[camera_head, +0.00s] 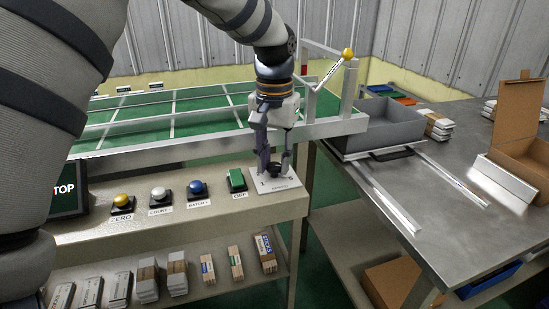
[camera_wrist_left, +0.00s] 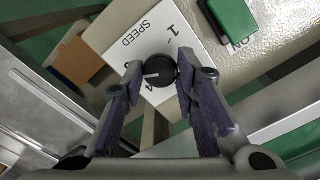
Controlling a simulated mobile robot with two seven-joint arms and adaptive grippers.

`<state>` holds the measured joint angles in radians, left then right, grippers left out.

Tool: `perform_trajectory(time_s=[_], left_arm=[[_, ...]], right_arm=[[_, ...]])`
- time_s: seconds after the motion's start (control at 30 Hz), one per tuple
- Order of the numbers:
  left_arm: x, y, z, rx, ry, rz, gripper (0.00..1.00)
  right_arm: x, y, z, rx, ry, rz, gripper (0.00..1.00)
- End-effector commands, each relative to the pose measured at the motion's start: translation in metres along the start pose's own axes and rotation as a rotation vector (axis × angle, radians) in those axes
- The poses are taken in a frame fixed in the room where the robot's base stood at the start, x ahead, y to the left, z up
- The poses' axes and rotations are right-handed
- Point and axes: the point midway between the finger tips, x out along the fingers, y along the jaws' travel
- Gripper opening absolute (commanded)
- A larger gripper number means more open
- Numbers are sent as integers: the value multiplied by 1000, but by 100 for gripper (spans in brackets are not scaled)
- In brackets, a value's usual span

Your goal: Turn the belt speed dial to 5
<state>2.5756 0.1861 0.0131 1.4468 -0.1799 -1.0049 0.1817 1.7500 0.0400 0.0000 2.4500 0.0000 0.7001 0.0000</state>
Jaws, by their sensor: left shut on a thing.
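The belt speed dial (camera_wrist_left: 158,68) is a round black knob with a white pointer line, on a white plate (camera_wrist_left: 128,28) marked SPEED. In the wrist view the pointer line lies toward the left of the knob; a 1 is readable above it, and the other numerals are partly hidden by the fingers. My left gripper (camera_wrist_left: 160,72) is shut on the dial, a finger on each side. In the head view the left gripper (camera_head: 273,160) points down over the dial plate (camera_head: 290,186) at the console's right end. My right gripper is not in view.
A green switch (camera_head: 237,180) stands close left of the plate, then blue (camera_head: 197,188), white (camera_head: 159,193) and yellow (camera_head: 122,200) buttons. A metal rail (camera_head: 220,140) runs behind the console. A grey bin (camera_head: 390,125) sits on the steel table at right.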

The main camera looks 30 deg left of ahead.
Motion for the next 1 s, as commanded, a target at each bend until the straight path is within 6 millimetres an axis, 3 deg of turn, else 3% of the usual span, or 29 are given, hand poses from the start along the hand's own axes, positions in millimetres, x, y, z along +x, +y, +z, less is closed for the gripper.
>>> perform_trajectory(time_s=[0.07,0.1,0.2,0.47,0.57,0.8,1.0], left_arm=[[2,0,1,1,-6,-2,0],[2,0,1,1,-6,-2,29],[2,0,1,0,-5,-1,47],[0,0,0,-1,-2,-1,47],[-10,0,-1,-1,2,0,47],[-73,0,-1,-1,3,-1,47],[-110,0,-1,-1,0,0,47]], right_arm=[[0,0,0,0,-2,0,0],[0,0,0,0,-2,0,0],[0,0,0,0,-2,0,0],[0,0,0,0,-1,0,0],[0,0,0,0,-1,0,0],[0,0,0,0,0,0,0],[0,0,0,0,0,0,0]])
